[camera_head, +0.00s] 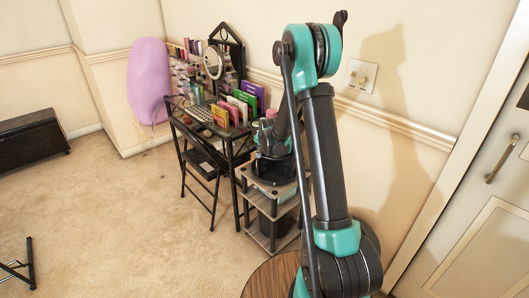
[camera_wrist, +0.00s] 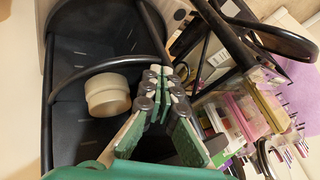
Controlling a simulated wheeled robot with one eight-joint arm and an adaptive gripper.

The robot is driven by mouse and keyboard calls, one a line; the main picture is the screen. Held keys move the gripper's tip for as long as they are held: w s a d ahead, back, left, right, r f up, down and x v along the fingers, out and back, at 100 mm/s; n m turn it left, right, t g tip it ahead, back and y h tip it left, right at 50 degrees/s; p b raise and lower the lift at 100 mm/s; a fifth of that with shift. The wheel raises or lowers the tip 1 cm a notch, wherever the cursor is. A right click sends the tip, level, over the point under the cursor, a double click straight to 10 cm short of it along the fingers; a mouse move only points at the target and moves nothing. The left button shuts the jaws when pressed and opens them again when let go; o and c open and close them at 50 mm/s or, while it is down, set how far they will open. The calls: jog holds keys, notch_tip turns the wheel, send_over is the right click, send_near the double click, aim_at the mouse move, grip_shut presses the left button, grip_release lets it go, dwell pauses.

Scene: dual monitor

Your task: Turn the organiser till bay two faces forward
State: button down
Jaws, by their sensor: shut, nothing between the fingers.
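The organiser (camera_wrist: 72,125) shows in the wrist view as a dark grey container with a curved black rim or divider. A round cream item (camera_wrist: 107,95) lies inside it. My gripper (camera_wrist: 161,75), with green-padded fingers, is shut and empty over the organiser's right part; I cannot tell whether it touches. In the head view the organiser (camera_head: 274,172) appears as a dark shape on top of a small shelf unit, largely hidden by my arm. Bay labels are not readable, so I cannot tell which bay faces forward.
A wooden round top (camera_head: 262,279) is near the front. Open carpet lies left.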

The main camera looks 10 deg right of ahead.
jog(key=w+a+m+h, duration=0.4)
jog(key=w+m, duration=0.2)
jog(key=w, duration=0.1)
jog(key=shift+w+m+g, duration=0.3)
jog(key=shift+w, duration=0.1)
dwell(0.5)
jog(key=shift+w, duration=0.1)
dwell(0.6)
